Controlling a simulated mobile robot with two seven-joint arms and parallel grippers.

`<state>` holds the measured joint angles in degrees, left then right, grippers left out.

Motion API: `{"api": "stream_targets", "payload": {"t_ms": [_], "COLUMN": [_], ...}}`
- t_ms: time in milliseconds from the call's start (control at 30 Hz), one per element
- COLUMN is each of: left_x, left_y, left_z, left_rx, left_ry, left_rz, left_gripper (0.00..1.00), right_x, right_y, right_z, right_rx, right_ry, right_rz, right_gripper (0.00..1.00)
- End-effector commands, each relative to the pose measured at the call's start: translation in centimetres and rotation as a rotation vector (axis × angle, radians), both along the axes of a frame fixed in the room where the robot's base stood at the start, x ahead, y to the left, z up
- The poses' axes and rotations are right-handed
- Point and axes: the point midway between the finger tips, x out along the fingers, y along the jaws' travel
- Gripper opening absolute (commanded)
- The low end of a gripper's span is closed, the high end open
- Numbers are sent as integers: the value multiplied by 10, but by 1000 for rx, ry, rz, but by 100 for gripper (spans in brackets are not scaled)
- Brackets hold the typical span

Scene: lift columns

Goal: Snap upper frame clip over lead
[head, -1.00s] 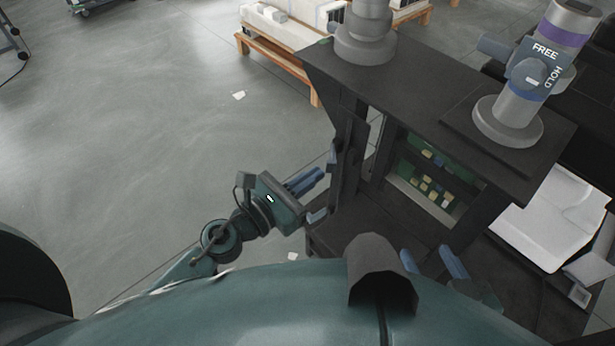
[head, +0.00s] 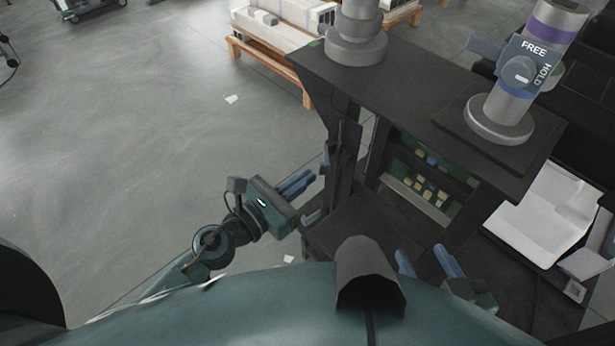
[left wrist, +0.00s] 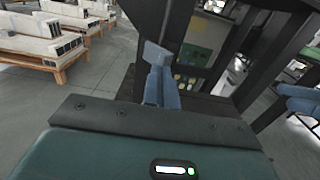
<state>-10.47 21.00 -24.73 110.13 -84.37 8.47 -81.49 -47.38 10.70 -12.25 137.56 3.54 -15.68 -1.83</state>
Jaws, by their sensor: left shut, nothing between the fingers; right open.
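My left gripper (head: 312,177) has its two blue fingers together, empty, beside the dark upright of the frame (head: 345,140). A small blue-grey piece (head: 323,165) on the upright, probably the upper clip, is just past the fingertips; I cannot tell whether they touch. In the left wrist view a pale blue piece (left wrist: 156,54) shows at the tips of the shut fingers (left wrist: 160,84). A second blue-grey piece (head: 312,217) is lower on the upright. I cannot make out the lead. My right gripper (head: 426,256) is open at the frame's lower front, its fingers apart.
A green panel with yellow blocks (head: 420,183) sits inside the frame. Two grey columns stand on top, one with a FREE/HOLD knob (head: 522,72). A white tray (head: 545,215) is at the right.

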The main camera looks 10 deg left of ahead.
Motion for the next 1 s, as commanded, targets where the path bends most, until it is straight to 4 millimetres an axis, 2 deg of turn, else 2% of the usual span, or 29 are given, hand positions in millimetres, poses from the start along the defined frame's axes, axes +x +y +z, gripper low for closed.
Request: {"api": "stream_targets", "payload": {"t_ms": [600,1000], "left_x": [-40,-43], "left_y": [29,31], "left_z": [-2,0], "left_rx": [0,-2], "left_ry": [3,1], "left_rz": [-3,-3], "left_gripper": [0,0], "right_x": [0,0], "right_y": [0,0], "right_z": [-22,-23], "right_rx": [0,0], "right_ry": [1,1], "right_rz": [0,0], "right_gripper": [52,52]}}
